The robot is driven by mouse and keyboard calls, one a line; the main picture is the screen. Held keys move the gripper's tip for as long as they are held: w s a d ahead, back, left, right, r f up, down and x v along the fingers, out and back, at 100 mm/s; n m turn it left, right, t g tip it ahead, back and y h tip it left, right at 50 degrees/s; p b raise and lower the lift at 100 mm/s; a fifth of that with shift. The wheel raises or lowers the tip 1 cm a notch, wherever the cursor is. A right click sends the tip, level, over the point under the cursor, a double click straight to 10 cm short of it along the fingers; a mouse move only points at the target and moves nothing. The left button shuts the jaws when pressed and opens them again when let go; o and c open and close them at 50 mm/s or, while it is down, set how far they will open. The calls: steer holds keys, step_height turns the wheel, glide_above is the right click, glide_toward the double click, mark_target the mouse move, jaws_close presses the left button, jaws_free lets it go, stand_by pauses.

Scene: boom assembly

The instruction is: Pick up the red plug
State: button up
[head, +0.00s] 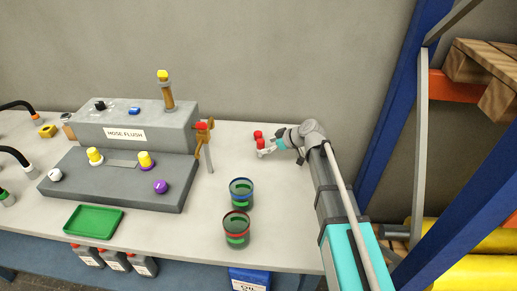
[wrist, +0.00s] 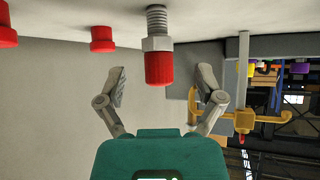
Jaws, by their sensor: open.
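A red plug (wrist: 159,69) with a grey hex collar and a threaded stud shows upside down in the wrist view, top centre. My gripper (wrist: 168,84) is open, with one finger on each side of the plug's red end. The fingers look apart from it, and nothing is held. In the head view my gripper (head: 266,148) is low over the right part of the table, beside two small red pieces (head: 258,134). I cannot tell which of these is the plug between the fingers.
Two more red caps (wrist: 103,39) are left of the plug in the wrist view. A grey hose flush station (head: 125,137) with a yellow lever (head: 203,139) stands left of my gripper. Two dark cans (head: 237,222) stand in front. Blue rack posts (head: 397,100) rise at right.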

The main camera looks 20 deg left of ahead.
mark_target(260, 147)
steer(key=shift+b+x, duration=1)
steer(key=shift+x, duration=1.15)
steer(key=shift+r, duration=0.15)
jaws_close()
